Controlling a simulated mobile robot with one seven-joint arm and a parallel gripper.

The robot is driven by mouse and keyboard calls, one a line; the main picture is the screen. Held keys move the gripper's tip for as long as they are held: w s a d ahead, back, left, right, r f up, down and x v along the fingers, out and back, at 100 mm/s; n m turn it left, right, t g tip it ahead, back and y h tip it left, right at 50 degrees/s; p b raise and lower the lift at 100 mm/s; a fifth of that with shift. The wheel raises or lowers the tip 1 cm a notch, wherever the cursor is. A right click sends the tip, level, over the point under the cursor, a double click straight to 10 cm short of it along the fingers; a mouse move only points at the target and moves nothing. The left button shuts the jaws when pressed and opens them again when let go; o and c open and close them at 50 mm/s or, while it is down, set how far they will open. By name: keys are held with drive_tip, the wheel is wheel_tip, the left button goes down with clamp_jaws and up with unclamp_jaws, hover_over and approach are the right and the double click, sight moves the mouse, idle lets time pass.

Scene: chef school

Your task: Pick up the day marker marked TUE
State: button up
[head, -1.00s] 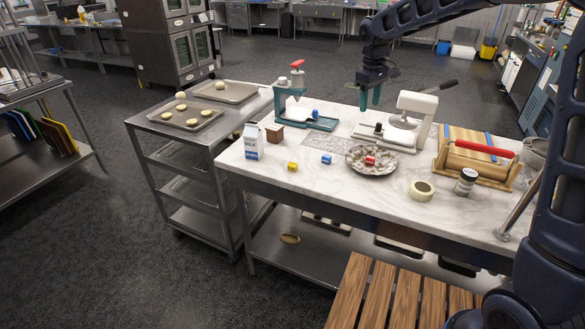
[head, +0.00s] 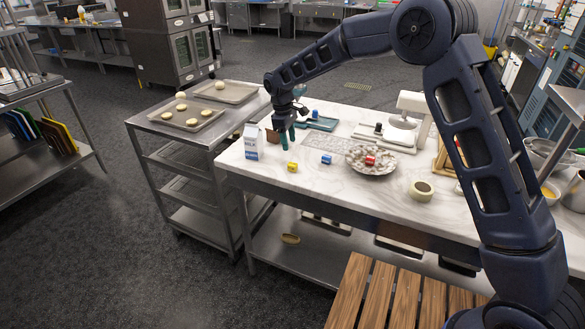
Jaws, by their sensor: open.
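Three small day markers show on the marble-topped table: a yellow one (head: 292,167), a blue one (head: 326,160), and a red one (head: 370,161) on a patterned plate (head: 385,170). Their lettering is too small to read, so I cannot tell which is TUE. My gripper (head: 287,138) points down with its green fingers apart and nothing seen between them. In the picture it is just above the yellow marker, between the milk carton and the blue marker. Its exact height over the table is hard to tell.
A milk carton (head: 252,142) stands left of my gripper. A brown box (head: 272,136) and a teal device (head: 318,122) are partly hidden behind my gripper and arm. A white scale-like device (head: 405,130) and a tape roll (head: 421,190) stand to the right. The table's front left is clear.

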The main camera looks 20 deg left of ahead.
hover_over(292, 164)
drive_tip(key=a, duration=0.1)
drive_tip(key=f, duration=0.4)
drive_tip(key=shift+w+f, duration=0.15)
drive_tip(key=shift+w, duration=0.25)
drive_tip(key=f, duration=0.4)
drive_tip(key=shift+s+d+f, duration=0.1)
drive_tip(key=shift+s+d, duration=0.2)
drive_tip(key=shift+d, duration=0.05)
drive_tip(key=shift+f, duration=0.45)
drive_tip(key=shift+c, duration=0.2)
drive_tip(key=c, duration=1)
